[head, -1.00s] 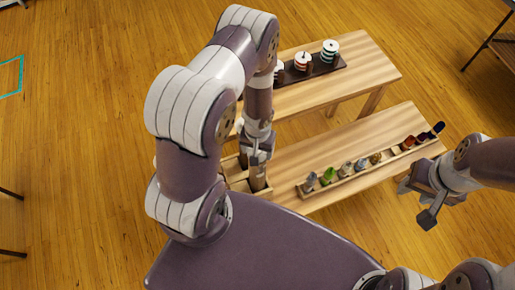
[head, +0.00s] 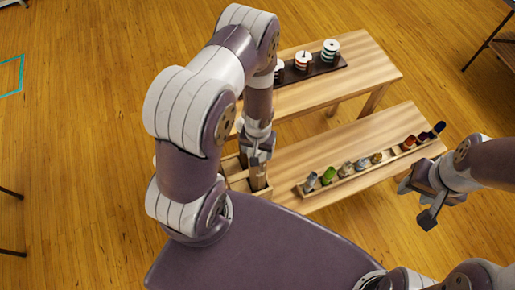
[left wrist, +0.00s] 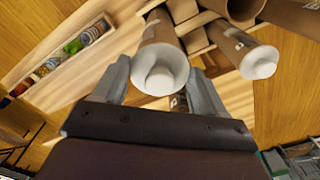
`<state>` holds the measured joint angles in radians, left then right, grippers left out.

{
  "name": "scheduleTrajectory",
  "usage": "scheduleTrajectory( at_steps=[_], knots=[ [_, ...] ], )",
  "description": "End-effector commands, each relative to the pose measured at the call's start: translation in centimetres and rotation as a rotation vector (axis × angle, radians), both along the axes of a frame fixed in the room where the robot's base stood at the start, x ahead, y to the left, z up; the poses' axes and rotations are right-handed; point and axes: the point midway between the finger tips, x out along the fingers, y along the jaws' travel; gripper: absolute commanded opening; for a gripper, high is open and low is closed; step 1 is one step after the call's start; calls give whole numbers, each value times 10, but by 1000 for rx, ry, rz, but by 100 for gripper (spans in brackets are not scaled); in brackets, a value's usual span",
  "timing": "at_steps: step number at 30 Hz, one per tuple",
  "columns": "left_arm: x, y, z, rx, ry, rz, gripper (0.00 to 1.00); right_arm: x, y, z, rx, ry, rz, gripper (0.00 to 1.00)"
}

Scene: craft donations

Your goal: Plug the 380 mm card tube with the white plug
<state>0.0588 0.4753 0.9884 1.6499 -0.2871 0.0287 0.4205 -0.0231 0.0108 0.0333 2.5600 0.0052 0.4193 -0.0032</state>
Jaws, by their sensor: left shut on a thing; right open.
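My left gripper (left wrist: 160,82) is shut on the white plug (left wrist: 152,56), with one finger on each side of it. The plug is at the near end of a brown card tube (left wrist: 160,27); how deep it sits I cannot tell. In the head view my left gripper (head: 258,154) is right above a brown tube (head: 258,178) standing in a wooden box. A second tube with a white end (left wrist: 259,63) is to the right in the left wrist view. Tube lengths are not readable. My right gripper (head: 415,204) is open and empty, beyond the table's right end.
The compartmented wooden box (head: 238,184) stands at the left end of the near table (head: 300,150). A long tray (head: 342,182) of several small colourful items lies along its front. The far table (head: 375,70) bears a dark tray with stacked discs (head: 330,52).

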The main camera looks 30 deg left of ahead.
Motion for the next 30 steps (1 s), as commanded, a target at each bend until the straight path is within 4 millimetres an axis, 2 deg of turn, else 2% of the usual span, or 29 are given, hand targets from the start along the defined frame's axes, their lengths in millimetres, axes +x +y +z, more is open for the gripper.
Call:
scheduleTrajectory(
  at_steps=[15, 16, 17, 26, 30],
  knots=[
    [0, 0, -12, 0, 0, 0, 43, 0, 0, -11, 0, 0, 0, 43],
    [0, 0, -11, 0, 0, 0, 78, 0, 0, -10, 0, 0, 0, 43],
    [0, 0, -10, 0, 0, 0, 82, 0, 0, -10, 0, 0, 0, 43],
    [0, 0, -9, 0, 0, 0, 82, 0, 0, -9, 0, 0, 0, 43],
    [0, 0, 2, 0, 0, 0, 82, 0, 0, 2, 0, 0, 0, 43]
  ],
)
